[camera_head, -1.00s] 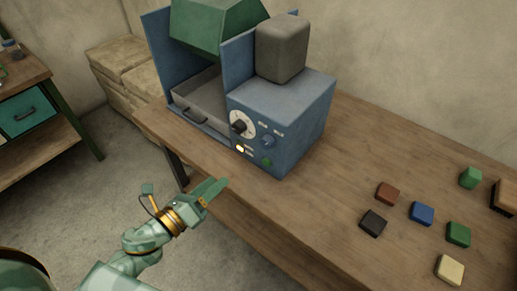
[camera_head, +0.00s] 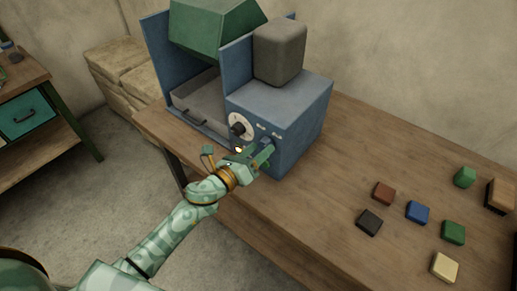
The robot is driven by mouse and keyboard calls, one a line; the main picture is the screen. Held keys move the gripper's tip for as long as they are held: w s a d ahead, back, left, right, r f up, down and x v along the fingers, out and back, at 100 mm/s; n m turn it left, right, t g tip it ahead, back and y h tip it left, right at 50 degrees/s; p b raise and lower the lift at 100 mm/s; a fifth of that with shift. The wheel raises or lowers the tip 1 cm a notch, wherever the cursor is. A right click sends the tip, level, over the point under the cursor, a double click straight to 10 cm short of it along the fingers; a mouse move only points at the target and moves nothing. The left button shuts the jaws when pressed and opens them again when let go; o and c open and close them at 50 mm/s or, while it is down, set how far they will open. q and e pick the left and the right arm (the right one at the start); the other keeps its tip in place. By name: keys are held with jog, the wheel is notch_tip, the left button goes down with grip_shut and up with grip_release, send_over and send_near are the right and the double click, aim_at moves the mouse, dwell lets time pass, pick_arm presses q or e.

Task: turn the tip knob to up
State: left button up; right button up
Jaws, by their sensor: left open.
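A blue machine (camera_head: 296,128) stands on the wooden table, with its controls on the front face. A black knob (camera_head: 238,129) sits on a white round dial. A smaller blue knob and a green button to its right are mostly hidden behind my left gripper. The labels are too small to read, so I cannot tell which knob is the tip knob. My left gripper (camera_head: 264,153) is open, its fingers close in front of the lower right of the control face. I cannot tell whether it touches anything. My right gripper is not in view.
A grey block (camera_head: 279,52) rests on top of the machine, beside a green hood (camera_head: 212,24) and a tray (camera_head: 203,103) with a handle. Several coloured blocks (camera_head: 417,212) lie at the right of the table (camera_head: 320,200). The table between is clear.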

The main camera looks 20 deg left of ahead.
pick_arm(q)
jog(key=shift+w+d, duration=0.1)
jog(key=shift+w, duration=0.2)
jog(key=c, duration=1)
